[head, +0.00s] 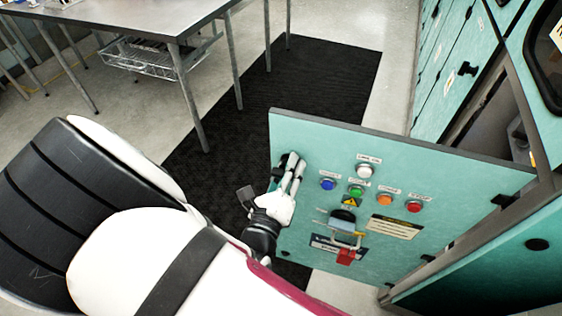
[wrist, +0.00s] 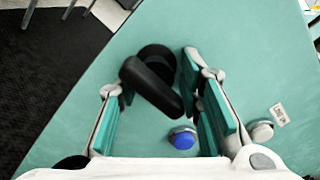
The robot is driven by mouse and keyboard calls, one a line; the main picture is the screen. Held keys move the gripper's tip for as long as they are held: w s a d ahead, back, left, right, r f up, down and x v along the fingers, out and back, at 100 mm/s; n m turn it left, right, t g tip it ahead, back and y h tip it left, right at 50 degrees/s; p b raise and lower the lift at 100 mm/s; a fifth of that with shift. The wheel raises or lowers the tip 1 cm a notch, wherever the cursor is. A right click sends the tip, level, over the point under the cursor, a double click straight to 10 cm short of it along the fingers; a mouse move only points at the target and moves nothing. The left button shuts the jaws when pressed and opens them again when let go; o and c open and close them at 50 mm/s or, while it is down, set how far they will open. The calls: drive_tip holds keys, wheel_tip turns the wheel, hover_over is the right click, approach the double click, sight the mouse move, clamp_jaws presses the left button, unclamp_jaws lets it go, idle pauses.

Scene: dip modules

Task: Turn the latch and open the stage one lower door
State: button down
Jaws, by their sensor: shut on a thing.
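The teal door (head: 320,135) stands swung well out from the cabinet frame on the right, its face with the buttons turned toward the head camera. Its black latch (head: 289,159) is near the free upper left corner. My gripper (head: 291,172) is at this latch, shut on it. In the wrist view the black latch handle (wrist: 152,86) lies tilted between the fingers of my gripper (wrist: 155,88), with teal pads on either side. In the head view the fingers partly cover the latch.
Several coloured push buttons (head: 385,200) and a red-tagged switch (head: 346,255) sit on the door beside my gripper. A dark mat (head: 320,75) covers the floor behind the door. A metal table (head: 140,15) stands at upper left. More teal cabinet doors (head: 455,55) line the right.

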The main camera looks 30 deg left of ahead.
drive_tip(key=shift+s+f+n+y, duration=0.2)
drive_tip(key=shift+s+y, duration=0.1)
drive_tip(key=shift+s, duration=0.4)
drive_tip(key=shift+s+f+n+y, duration=0.15)
drive_tip(key=shift+s+y, duration=0.15)
drive_tip(key=shift+s, duration=0.4)
drive_tip(key=c, duration=1.3)
unclamp_jaws()
drive_tip(key=shift+a, duration=0.1)
drive_tip(key=shift+w+r, duration=0.15)
drive_tip(key=shift+d+r, duration=0.1)
drive_tip(key=shift+d, duration=0.1)
